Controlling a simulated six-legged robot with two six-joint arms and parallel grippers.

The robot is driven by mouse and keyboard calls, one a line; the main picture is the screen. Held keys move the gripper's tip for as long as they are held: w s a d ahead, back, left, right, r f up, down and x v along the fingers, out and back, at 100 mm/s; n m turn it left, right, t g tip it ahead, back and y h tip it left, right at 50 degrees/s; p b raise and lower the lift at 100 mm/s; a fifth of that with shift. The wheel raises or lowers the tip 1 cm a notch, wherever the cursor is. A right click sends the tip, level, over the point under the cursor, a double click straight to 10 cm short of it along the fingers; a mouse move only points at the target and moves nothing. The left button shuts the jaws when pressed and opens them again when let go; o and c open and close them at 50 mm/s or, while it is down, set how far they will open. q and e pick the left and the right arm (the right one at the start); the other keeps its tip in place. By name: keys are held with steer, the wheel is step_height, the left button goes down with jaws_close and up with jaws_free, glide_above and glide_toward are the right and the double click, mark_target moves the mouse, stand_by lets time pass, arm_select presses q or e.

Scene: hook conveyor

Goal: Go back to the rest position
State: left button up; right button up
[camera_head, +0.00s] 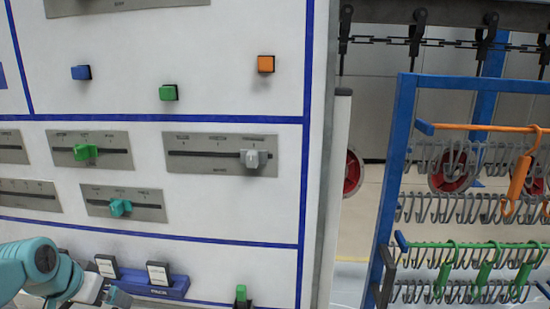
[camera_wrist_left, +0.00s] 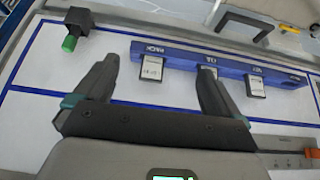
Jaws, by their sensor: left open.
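My left gripper (camera_wrist_left: 157,85) is open and empty in the left wrist view, with its two dark fingers apart in front of the white panel (camera_wrist_left: 50,140). In the head view my teal left arm comes in at the lower left, and its gripper (camera_head: 118,298) shows only partly at the bottom edge. Beyond the fingers is a blue holder (camera_wrist_left: 225,63) with several small labelled cards; the same holder (camera_head: 180,290) is in the head view, beside my gripper. I cannot tell whether a finger touches it. My right gripper is in neither view.
The panel carries sliders with green (camera_head: 86,152), teal (camera_head: 120,207) and grey (camera_head: 252,159) knobs, and blue (camera_head: 81,72), green (camera_head: 168,92) and orange (camera_head: 265,64) buttons. A blue rack (camera_head: 395,150) with many hooks stands at the right, under a chain conveyor (camera_head: 440,43).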

arm_select(q)
steer(key=s+d+f+g+h, duration=0.1)
steer(key=s+d+f, duration=0.1)
steer(key=d+f, duration=0.75)
steer(key=s+d+f+g+h, duration=0.15)
steer(key=d+f, duration=0.25)
steer(key=f, duration=1.1)
steer(key=s+d+f+n+g, duration=0.1)
steer(key=s+d+f, duration=0.4)
steer(key=s, duration=0.4)
steer(key=s+d+f+n+g, duration=0.1)
steer(key=s+d+f+g, duration=0.1)
steer(key=s+d+f, duration=0.3)
steer(key=s+f+h, duration=0.1)
steer(key=s+f, duration=0.2)
steer(key=s, duration=0.2)
steer(key=shift+d+n, duration=0.4)
steer(key=shift+f, duration=0.1)
